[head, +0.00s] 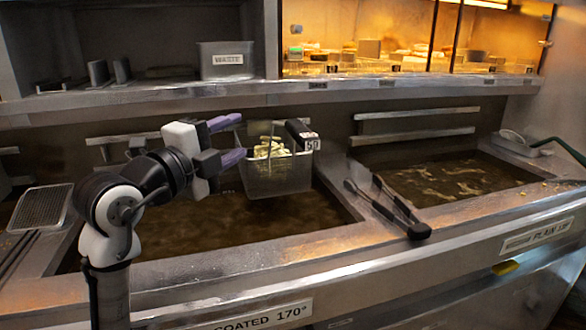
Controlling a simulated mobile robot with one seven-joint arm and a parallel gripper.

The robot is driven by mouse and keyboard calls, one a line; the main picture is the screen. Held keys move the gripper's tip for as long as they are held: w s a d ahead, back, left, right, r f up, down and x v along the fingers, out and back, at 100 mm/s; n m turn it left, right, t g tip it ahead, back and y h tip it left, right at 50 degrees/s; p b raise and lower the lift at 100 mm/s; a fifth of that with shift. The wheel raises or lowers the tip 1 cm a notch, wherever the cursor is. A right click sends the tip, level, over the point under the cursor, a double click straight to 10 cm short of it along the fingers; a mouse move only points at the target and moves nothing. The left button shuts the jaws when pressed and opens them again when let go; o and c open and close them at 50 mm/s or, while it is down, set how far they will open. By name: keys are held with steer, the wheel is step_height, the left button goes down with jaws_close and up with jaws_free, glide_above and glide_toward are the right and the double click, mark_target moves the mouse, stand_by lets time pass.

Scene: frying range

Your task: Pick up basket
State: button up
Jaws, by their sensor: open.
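The fry basket (277,176) is a metal basket with pale food pieces in it. It is at the middle of the head view, over or in the dark oil of the left fryer vat (290,212); I cannot tell how deep it sits. Its black handle end (302,133) with a small label sticks up at its right side. My gripper (236,140), with two purple fingers, is open and empty. It points right, just left of the basket's upper edge in the picture. Whether a finger touches the basket is unclear.
Black-handled tongs (400,212) lie on the divider between the vats. The right vat (440,182) holds oil with floating bits. A shelf (330,88) with a WASTE bin (226,62) runs behind. A wire rack (40,208) is at left. The steel front ledge (230,258) looks mostly clear.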

mark_target(287, 127)
steer(key=shift+m+g+h, duration=0.3)
steer(key=shift+m+g, duration=0.2)
steer(key=shift+g, duration=0.2)
steer(key=x, duration=0.3)
steer(key=f+p+x, duration=0.1)
steer(key=x, duration=0.2)
steer(key=d+p+x, duration=0.1)
steer(key=x, duration=0.2)
steer(key=shift+s+f, duration=0.15)
steer(key=shift+s, duration=0.15)
steer(key=p+x, duration=0.2)
steer(key=x, duration=0.2)
steer(key=shift+w+d, duration=0.1)
steer(key=shift+w, duration=0.15)
steer(key=shift+w+d+f+p, duration=0.1)
steer(key=shift+w+d+p, duration=0.25)
steer(key=shift+w, duration=0.15)
jaws_close()
